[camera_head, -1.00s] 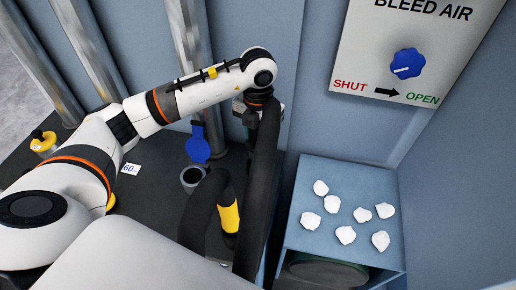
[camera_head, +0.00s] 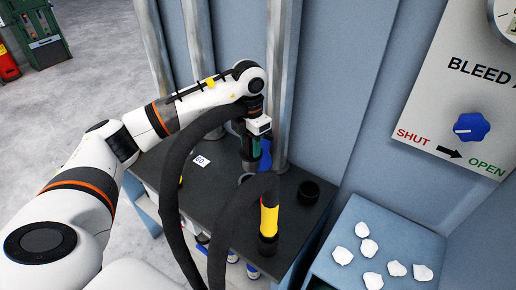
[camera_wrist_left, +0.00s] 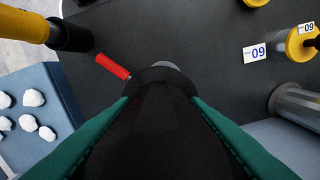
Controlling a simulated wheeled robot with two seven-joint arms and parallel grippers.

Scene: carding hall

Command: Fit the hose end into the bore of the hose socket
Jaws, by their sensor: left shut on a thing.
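My left gripper (camera_head: 252,145) has green fingers and is shut on the black hose end (camera_wrist_left: 160,125), which points down. The black hose (camera_head: 172,170) loops from the gripper to the left and down. A grey round socket (camera_head: 246,178) stands on the dark table just below the hose end, with a blue flap (camera_head: 265,155) behind it. In the left wrist view a grey edge (camera_wrist_left: 168,65) shows just past the hose end's rim. The hose end hides most of the bore, so I cannot tell whether it is inside. My right gripper is not in view.
A black cup (camera_head: 308,193) stands to the right. A blue box top (camera_head: 350,215) holds several white lumps. Upright pipes (camera_head: 285,80) stand behind. A red bar (camera_wrist_left: 113,66) lies near the hose end.

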